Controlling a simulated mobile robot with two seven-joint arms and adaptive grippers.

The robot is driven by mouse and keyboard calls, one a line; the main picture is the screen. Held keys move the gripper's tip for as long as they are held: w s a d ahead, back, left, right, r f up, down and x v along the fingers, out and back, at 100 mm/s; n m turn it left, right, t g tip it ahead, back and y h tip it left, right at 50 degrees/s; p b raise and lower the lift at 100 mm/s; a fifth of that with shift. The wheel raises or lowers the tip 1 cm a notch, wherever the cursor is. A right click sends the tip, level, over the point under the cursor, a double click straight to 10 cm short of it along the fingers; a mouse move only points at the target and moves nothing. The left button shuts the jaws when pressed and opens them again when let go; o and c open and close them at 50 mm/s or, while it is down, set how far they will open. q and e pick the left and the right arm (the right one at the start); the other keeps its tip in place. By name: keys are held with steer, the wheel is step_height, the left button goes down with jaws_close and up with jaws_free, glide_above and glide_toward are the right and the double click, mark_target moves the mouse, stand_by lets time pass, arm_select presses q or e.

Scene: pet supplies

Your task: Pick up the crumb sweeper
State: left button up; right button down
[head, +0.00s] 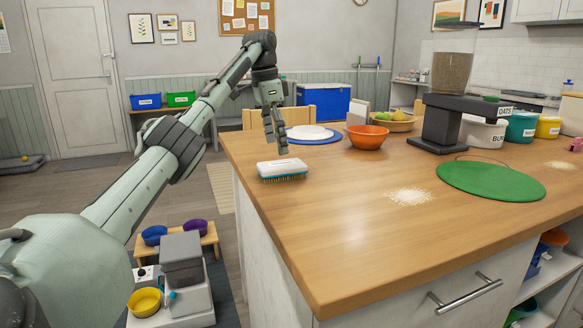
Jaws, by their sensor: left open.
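My right gripper is not in the picture.
The counter's front middle is clear.

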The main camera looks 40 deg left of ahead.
mark_target(282, 163)
arm_select(q)
steer(key=shift+s+d+f, duration=0.1)
steer(key=shift+f, duration=0.6)
steer(key=f, duration=0.3)
steer(key=w+d+f, duration=0.1)
steer(key=shift+f, duration=0.35)
steer(key=c, duration=1.3)
steer(key=shift+r, duration=0.1)
steer(key=shift+r, duration=0.8)
steer(key=r, duration=0.2)
steer(key=shift+s+r, duration=0.25)
steer(key=shift+r, duration=0.15)
steer(key=shift+s+d+r, duration=0.2)
steer(key=shift+s+r, duration=0.9)
steer(key=shift+s, duration=0.75)
steer(key=shift+s+d+r, duration=0.25)
steer(key=shift+s+r, duration=0.8)
steer(key=shift+s, duration=0.8)
steer(key=shift+s+d+r, duration=0.2)
steer(key=shift+s+r, duration=0.9)
steer(key=shift+s, duration=0.75)
